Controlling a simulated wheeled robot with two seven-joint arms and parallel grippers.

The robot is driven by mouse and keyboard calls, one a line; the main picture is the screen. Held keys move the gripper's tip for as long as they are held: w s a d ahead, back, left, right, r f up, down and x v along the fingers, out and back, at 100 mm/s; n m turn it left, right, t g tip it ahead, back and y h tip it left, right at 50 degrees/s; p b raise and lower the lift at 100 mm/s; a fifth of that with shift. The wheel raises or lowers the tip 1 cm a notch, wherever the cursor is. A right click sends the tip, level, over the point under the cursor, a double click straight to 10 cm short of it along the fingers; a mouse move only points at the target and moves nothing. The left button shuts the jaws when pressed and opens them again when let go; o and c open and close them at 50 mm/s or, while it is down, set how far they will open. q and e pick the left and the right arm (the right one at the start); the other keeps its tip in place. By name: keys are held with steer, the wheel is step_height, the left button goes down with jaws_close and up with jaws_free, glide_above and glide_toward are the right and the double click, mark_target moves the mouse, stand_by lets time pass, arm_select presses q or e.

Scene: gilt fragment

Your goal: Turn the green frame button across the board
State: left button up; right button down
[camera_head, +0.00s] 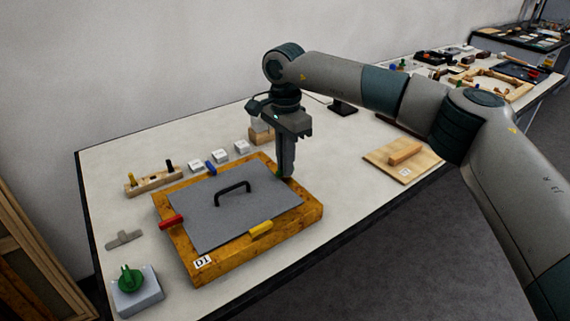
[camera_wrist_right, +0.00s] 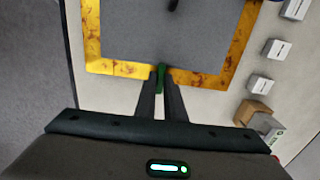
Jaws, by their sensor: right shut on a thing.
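The gilt frame (camera_head: 312,214) lies flat on the table with a grey board (camera_head: 205,222) in it. A black handle (camera_head: 232,188) stands on the board. The green frame button (camera_wrist_right: 161,76) is on the frame side nearest my right gripper (camera_wrist_right: 161,90); its long side points toward the board edge in the wrist view. My right gripper is shut on it, and its fingers hide part of it. In the head view, that gripper (camera_head: 285,175) reaches down at the frame's right side. A red button (camera_head: 171,222), a blue button (camera_head: 210,167) and a yellow button (camera_head: 261,229) are on the other sides.
A wooden block with pegs (camera_head: 153,182), white boxes (camera_head: 220,157) and a wooden block (camera_head: 261,134) stand behind the frame. A grey box with a green knob (camera_head: 137,290) stands front left. A wooden board (camera_head: 402,160) lies to the right, with clear table between.

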steer(key=shift+r, duration=0.1)
steer(key=c, duration=1.8)
jaws_free()
steer(key=shift+c, duration=0.2)
steer(key=shift+r, duration=0.1)
